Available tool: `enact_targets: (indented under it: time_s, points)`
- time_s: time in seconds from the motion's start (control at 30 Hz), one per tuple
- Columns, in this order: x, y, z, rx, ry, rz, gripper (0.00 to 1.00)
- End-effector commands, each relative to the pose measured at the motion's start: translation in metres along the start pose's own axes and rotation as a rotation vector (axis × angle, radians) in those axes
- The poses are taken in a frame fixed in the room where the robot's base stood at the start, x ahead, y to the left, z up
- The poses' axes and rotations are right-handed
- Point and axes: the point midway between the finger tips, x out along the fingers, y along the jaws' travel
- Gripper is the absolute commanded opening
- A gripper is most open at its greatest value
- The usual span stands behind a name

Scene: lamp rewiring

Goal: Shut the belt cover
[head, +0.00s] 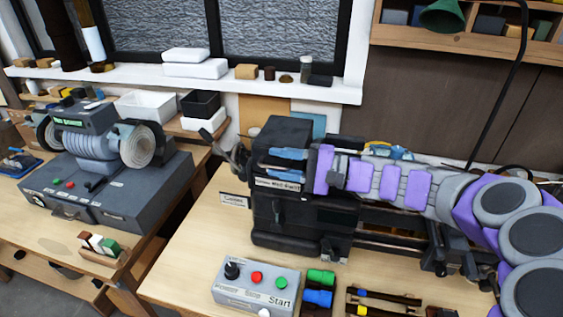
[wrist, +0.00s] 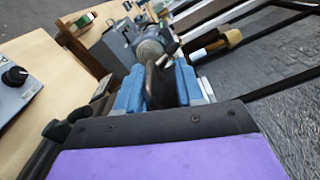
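The lathe's black headstock (head: 278,205) stands on the right-hand bench in the head view. Its upper black housing (head: 285,130), apparently the belt cover, sits behind my gripper; I cannot tell how far open it is. My gripper (head: 286,163) reaches in from the right with its blue fingers apart, in front of this housing. In the wrist view my gripper (wrist: 160,88) shows a blue finger on each side of a dark lever-like part (wrist: 161,86). I cannot tell whether the fingers touch that part. The arm hides much of the lathe behind it.
A grey control box (head: 256,287) with knob and buttons stands at the bench front, beside colored parts (head: 319,287). A crank lever (head: 236,155) juts left of the headstock. A grey double-wheeled machine (head: 95,150) stands on the left bench. A gap separates the benches.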

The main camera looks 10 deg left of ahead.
Motion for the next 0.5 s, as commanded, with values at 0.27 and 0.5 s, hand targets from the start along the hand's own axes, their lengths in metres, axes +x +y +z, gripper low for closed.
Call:
enact_targets:
  time_s: [0.27,0.5]
  points:
    - [-0.042,-0.003,-0.001,0.000,0.005,-0.005,0.36]
    - [-0.096,-0.003,-0.002,0.001,0.006,-0.004,0.36]
